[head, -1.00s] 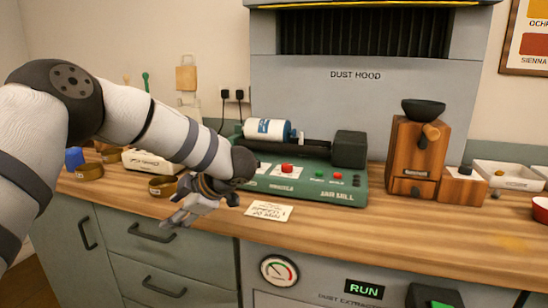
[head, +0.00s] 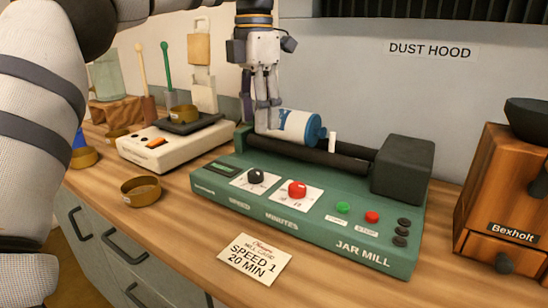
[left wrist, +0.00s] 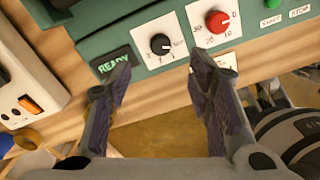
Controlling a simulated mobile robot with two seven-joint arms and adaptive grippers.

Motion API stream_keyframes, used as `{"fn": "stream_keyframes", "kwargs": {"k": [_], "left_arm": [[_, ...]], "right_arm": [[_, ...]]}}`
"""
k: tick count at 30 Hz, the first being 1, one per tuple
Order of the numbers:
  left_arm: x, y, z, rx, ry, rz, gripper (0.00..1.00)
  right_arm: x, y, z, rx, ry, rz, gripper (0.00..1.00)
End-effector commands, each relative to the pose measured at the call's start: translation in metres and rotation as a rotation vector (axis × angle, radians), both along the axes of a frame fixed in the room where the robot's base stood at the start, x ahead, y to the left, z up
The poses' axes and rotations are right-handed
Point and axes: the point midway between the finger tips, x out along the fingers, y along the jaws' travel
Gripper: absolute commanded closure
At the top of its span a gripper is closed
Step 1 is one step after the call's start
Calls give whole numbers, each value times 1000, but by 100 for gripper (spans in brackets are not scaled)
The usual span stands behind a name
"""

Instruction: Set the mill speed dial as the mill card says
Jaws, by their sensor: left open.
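The green jar mill (head: 300,215) stands on the wooden bench. Its black speed dial (head: 256,176) is at the left of the front panel, beside the red minutes dial (head: 297,189). The dial's exact setting is too small to read. The mill card (head: 254,260) lies in front of the mill and reads SPEED 1, 20 MIN. My left gripper (head: 266,105) is open and empty, pointing down above the mill's left end in the head view. In the left wrist view, the speed dial (left wrist: 160,43) shows between the spread fingers (left wrist: 160,72), apart from both.
A white and blue jar (head: 295,125) lies on the mill's rollers, close to the gripper. A white scale (head: 170,145) and a brass bowl (head: 141,190) stand left. A wooden grinder (head: 505,200) is at right. A small display on the mill reads READY (left wrist: 115,60).

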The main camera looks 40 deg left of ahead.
Motion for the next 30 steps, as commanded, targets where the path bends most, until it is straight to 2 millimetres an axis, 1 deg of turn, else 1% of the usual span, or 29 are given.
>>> {"fn": "stream_keyframes", "kwargs": {"k": [6,9,12,16,24,29,30], "left_arm": [[-2,0,-55,2,4,-2,53],[-1,0,-78,4,3,-1,53],[-1,0,-96,4,2,-1,53],[-1,0,-108,3,0,-1,53],[-1,0,-111,4,0,-1,53],[-1,0,-111,4,1,-1,89],[-1,0,-111,4,1,-1,98]], "right_arm": [[3,0,3,0,-11,0,60],[4,0,4,0,-14,0,60],[4,0,4,0,-16,0,60],[4,0,4,0,-16,0,60],[5,0,4,0,-16,0,60],[5,0,4,0,-16,0,60],[5,0,4,0,-16,0,60]]}}
